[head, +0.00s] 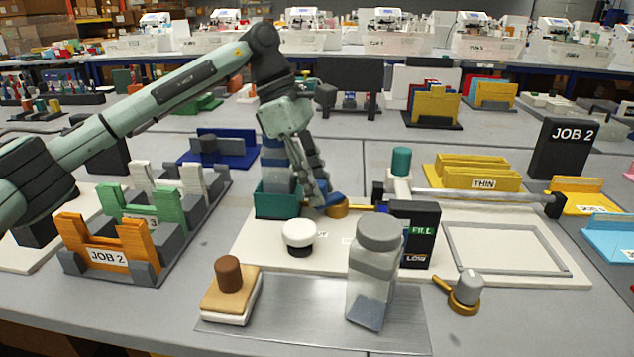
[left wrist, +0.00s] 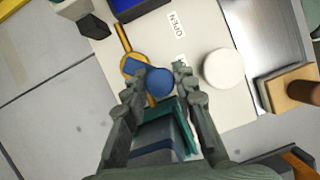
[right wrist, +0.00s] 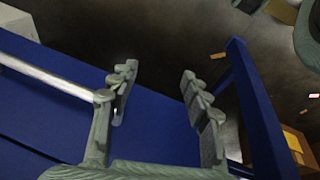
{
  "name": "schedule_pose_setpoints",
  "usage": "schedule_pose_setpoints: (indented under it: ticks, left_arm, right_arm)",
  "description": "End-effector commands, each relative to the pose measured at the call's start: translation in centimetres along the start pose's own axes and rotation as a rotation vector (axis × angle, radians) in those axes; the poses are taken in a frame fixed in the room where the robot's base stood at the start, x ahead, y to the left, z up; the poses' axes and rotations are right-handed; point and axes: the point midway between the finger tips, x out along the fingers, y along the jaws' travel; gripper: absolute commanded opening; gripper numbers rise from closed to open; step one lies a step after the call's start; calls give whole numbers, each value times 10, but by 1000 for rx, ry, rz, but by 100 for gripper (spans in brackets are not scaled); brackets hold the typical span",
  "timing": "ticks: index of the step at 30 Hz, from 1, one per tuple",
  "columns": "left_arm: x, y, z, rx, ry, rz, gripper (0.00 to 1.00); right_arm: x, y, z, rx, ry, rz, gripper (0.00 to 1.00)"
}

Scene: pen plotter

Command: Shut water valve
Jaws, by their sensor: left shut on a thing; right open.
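The water valve has a round brass body (head: 341,211) and a blue handle (head: 331,199), on the white board behind the white-capped knob. In the left wrist view the blue handle (left wrist: 158,80) lies across the brass body (left wrist: 130,64), with a thin brass pipe running off it. My left gripper (head: 322,202) points down at the valve. Its fingers stand on both sides of the blue handle and are shut on it; they partly hide the valve. An OPEN label (left wrist: 177,25) is on the board near the valve. My right gripper (right wrist: 157,78) is open and empty, away from the board.
A teal bin (head: 276,205) stands close beside the left gripper. The white-capped knob (head: 298,234), a clear jar (head: 374,262) and a black FILL/LOW gauge (head: 421,250) are nearby. The orange JOB 2 rack (head: 108,252) stands left. A blue frame (right wrist: 257,110) is near the right gripper.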

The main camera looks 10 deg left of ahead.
Motion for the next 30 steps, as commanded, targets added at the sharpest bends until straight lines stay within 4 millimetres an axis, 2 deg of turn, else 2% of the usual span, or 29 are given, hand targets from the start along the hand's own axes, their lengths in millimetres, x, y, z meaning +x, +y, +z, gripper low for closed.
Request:
schedule_pose_setpoints:
  ticks: [3, 4, 9, 20, 23, 30]
  left_arm:
    - [-1, 1, 0, 0, 1, 4, 0]
    - [-2, 1, 0, 0, 1, 4, 28]
    - [-1, 1, 0, 0, 1, 3, 48]
    - [-6, 1, 0, -1, 1, 4, 48]
    - [-19, 1, 0, 0, 1, 5, 48]
    - [-70, 1, 0, -1, 0, 6, 48]
  right_arm:
    - [0, 0, 0, 0, 0, 0, 48]
    - [0, 0, 0, 0, 0, 0, 48]
    - [0, 0, 0, 0, 0, 0, 48]
    - [-1, 0, -2, 1, 6, 0, 48]
    - [-1, 0, -2, 1, 5, 0, 48]
    - [-1, 0, -1, 0, 3, 0, 48]
